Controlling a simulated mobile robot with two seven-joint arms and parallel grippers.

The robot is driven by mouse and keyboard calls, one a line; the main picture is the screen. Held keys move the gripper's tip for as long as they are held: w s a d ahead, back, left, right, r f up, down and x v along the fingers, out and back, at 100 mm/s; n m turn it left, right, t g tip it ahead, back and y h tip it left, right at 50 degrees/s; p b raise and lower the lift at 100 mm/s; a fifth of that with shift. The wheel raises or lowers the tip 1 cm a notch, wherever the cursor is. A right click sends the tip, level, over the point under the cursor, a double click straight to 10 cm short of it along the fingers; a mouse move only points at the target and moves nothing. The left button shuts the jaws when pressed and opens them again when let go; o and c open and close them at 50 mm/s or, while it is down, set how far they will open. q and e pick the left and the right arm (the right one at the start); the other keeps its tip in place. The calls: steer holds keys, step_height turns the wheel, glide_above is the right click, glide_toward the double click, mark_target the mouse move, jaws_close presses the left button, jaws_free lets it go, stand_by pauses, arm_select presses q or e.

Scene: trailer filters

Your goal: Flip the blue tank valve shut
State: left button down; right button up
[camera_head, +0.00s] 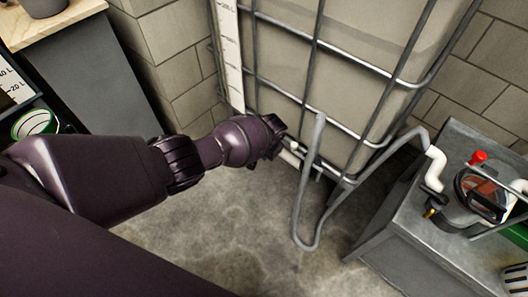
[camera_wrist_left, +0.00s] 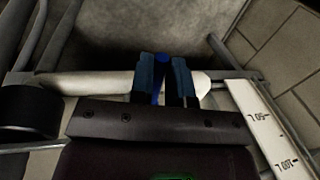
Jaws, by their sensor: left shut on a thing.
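The blue tank valve (camera_wrist_left: 162,60) shows in the left wrist view as a narrow blue handle on a white pipe (camera_wrist_left: 100,82). My left gripper (camera_wrist_left: 164,76) is shut on this handle, with one dark blue finger on each side. The fingers hide part of the handle. In the head view, my left gripper (camera_head: 276,138) is at the low front of the caged tank (camera_head: 350,65). There the gripper hides the blue handle, and only a short piece of white pipe shows beside it. My right gripper is not in view.
A grey hose (camera_head: 304,190) loops down close to the right of my left gripper. A metal cabinet (camera_head: 400,225) with a pump (camera_head: 484,192) stands at the right. A white scale strip (camera_head: 230,50) runs up the tank's left side. The concrete floor in front is clear.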

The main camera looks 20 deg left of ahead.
arm_select(q)
steer(key=c, duration=1.1)
jaws_free()
steer(key=shift+w+d+r, duration=0.1)
steer(key=shift+r, duration=0.4)
steer(key=r+p, duration=0.1)
steer(key=r, duration=0.2)
steer(key=d+r+p, duration=0.1)
steer(key=r+p, duration=0.1)
steer(key=r, duration=0.1)
steer(key=s+d+r+p, duration=0.1)
steer(key=r, duration=0.2)
steer(key=shift+r+p, duration=0.3)
steer(key=shift+p, duration=0.05)
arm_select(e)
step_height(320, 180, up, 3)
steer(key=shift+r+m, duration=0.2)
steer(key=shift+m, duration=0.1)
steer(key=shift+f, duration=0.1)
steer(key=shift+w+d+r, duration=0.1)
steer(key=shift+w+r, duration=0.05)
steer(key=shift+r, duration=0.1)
